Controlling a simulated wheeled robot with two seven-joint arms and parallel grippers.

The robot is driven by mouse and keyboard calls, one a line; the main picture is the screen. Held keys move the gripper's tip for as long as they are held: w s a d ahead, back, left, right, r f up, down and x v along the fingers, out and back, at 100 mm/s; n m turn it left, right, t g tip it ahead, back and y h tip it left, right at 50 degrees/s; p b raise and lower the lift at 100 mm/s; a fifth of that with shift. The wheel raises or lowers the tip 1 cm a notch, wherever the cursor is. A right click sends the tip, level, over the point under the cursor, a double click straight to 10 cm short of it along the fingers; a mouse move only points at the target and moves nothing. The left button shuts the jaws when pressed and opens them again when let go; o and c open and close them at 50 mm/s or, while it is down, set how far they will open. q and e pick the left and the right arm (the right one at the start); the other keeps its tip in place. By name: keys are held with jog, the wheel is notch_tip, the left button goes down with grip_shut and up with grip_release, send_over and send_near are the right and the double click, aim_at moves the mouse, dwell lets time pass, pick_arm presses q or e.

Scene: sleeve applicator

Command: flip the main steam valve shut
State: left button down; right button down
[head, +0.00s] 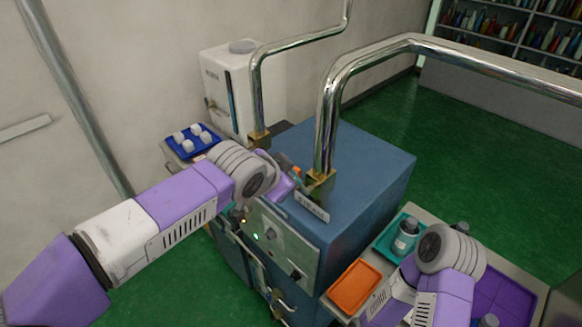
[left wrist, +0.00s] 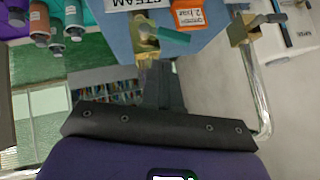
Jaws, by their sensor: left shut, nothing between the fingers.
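The main steam valve is a brass body (head: 320,183) at the foot of the thick chrome pipe, on the blue cabinet's top beside a white STEAM label (head: 311,207). In the left wrist view its brass body (left wrist: 146,38) shows with a teal lever (left wrist: 174,41) pointing to the right. My left gripper (left wrist: 160,68) is shut and empty, its fingertips close to the valve and lever; I cannot tell whether they touch. In the head view my left wrist hides the lever. My right gripper is out of sight; only its arm shows at the lower right.
An orange tag (left wrist: 190,14) sits beside the lever. A second brass fitting (head: 259,140) holds a thinner pipe further back. A white tank (head: 235,88) and blue tray (head: 192,141) stand behind. An orange tray (head: 355,287) and teal tray (head: 387,243) lie on the right side shelf.

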pick_arm(q)
notch_tip(320, 180, up, 5)
jog(key=s, duration=0.1)
send_near(299, 180)
jog(key=w+f, duration=0.3)
jog(key=w, duration=0.2)
jog(key=shift+w+d+f+t, duration=0.2)
jog(key=shift+d+t, duration=0.2)
jog(key=shift+d, duration=0.1)
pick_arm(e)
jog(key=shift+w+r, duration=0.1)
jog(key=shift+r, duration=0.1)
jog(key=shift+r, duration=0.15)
